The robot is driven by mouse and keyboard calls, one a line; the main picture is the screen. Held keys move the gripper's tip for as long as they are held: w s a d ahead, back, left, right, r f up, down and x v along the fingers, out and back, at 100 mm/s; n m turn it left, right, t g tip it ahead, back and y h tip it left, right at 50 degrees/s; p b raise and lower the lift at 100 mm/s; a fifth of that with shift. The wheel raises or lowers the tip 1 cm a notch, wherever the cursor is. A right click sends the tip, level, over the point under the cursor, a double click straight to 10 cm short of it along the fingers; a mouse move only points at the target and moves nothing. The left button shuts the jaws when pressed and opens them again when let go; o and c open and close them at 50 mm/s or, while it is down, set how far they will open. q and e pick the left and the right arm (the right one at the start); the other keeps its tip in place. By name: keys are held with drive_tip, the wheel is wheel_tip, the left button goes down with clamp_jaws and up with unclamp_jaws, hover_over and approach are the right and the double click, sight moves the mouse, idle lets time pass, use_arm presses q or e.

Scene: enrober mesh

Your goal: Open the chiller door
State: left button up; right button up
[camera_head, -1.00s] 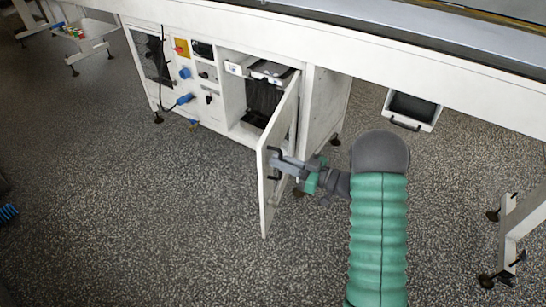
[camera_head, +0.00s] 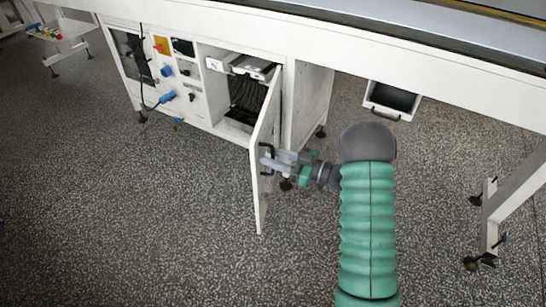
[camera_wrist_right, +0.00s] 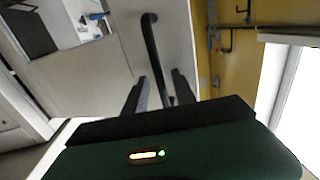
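The chiller door (camera_head: 263,195) is a white panel hinged at its right side on the white cabinet. It stands well open, swung out toward me, and the dark chiller interior (camera_head: 247,97) shows behind it. A black bar handle (camera_head: 266,155) is on the door; it also shows in the right wrist view (camera_wrist_right: 150,45). My right gripper (camera_head: 270,163) is at the handle. In the right wrist view its two fingers (camera_wrist_right: 160,84) are apart, with the handle bar between them and gaps visible at both sides. My left gripper is not in view.
A long white machine frame (camera_head: 330,50) runs above the cabinet. A white bin (camera_head: 374,108) hangs under it at right. Blue plugs and a cable (camera_head: 167,97) are on the cabinet front. A white leg (camera_head: 490,215) stands at right. The floor in front is clear.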

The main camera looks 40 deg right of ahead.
drive_tip(key=shift+s, duration=0.1)
drive_tip(key=p+v, duration=0.4)
drive_tip(key=v, duration=1.2)
drive_tip(key=shift+s+d+p, duration=0.25)
drive_tip(key=shift+d+p, duration=0.05)
drive_tip(key=shift+s+f, duration=0.1)
